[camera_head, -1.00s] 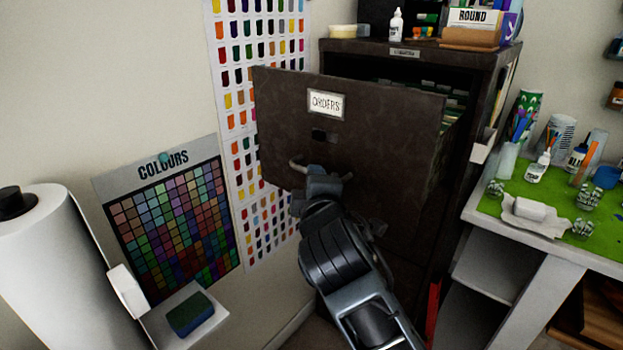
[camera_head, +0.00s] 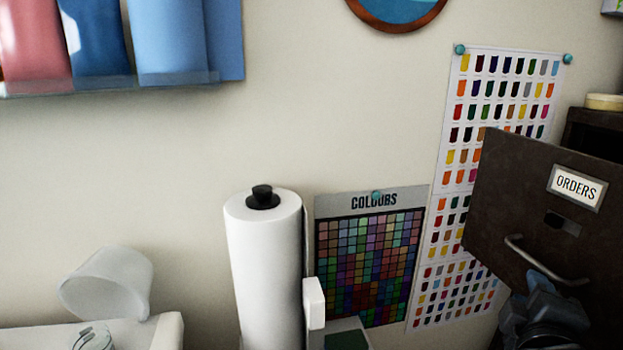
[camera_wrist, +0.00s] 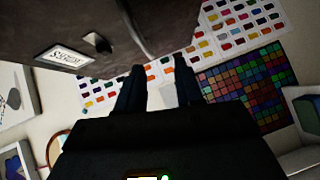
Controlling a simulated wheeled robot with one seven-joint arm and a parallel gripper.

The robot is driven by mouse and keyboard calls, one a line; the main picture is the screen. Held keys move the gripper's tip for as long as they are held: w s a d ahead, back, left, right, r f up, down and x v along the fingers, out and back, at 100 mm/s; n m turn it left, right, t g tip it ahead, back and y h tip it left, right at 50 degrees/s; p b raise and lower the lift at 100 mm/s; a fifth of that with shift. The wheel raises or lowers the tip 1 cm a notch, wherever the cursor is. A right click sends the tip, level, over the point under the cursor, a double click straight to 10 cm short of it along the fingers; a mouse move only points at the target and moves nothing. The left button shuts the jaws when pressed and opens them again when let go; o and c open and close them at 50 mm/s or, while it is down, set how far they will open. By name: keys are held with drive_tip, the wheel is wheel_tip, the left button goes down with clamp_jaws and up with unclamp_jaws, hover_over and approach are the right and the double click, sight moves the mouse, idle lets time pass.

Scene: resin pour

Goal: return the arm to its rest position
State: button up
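My gripper (camera_head: 542,288) is at the lower right of the head view, just below the bar handle (camera_head: 540,262) of the open drawer labelled ORDERS (camera_head: 510,205). In the wrist view my gripper (camera_wrist: 160,68) shows two dark fingers spread apart with nothing between them. The handle (camera_wrist: 137,32) lies just beyond the fingertips in that view and is not between them. Whether a finger touches the handle, I cannot tell. The rest of my arm is mostly cut off by the frame edge.
A white paper roll (camera_head: 265,265) stands left of the COLOURS chart (camera_head: 370,250). A tilted translucent cup (camera_head: 110,283) is at the lower left. A shelf (camera_head: 215,78) with coloured containers hangs above.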

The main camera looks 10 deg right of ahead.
drive_tip(key=s+a+f+m+t+y, duration=0.1)
drive_tip(key=s+a+f+y, duration=0.3)
drive_tip(key=s+a+f, duration=0.3)
drive_tip(key=s+a+f+m+t+y, duration=0.1)
drive_tip(key=s+a+f+y, duration=0.3)
drive_tip(key=s, duration=0.5)
drive_tip(key=s+a+r+m+y, duration=0.1)
drive_tip(key=s+m, duration=0.2)
drive_tip(key=s, duration=0.6)
drive_tip(key=s+a+r+m, duration=0.1)
drive_tip(key=s+a+m, duration=0.1)
drive_tip(key=s, duration=0.6)
drive_tip(key=shift+s+a+r+m+y, duration=0.3)
drive_tip(key=shift+s+m+y, duration=0.1)
drive_tip(key=shift+m, duration=0.4)
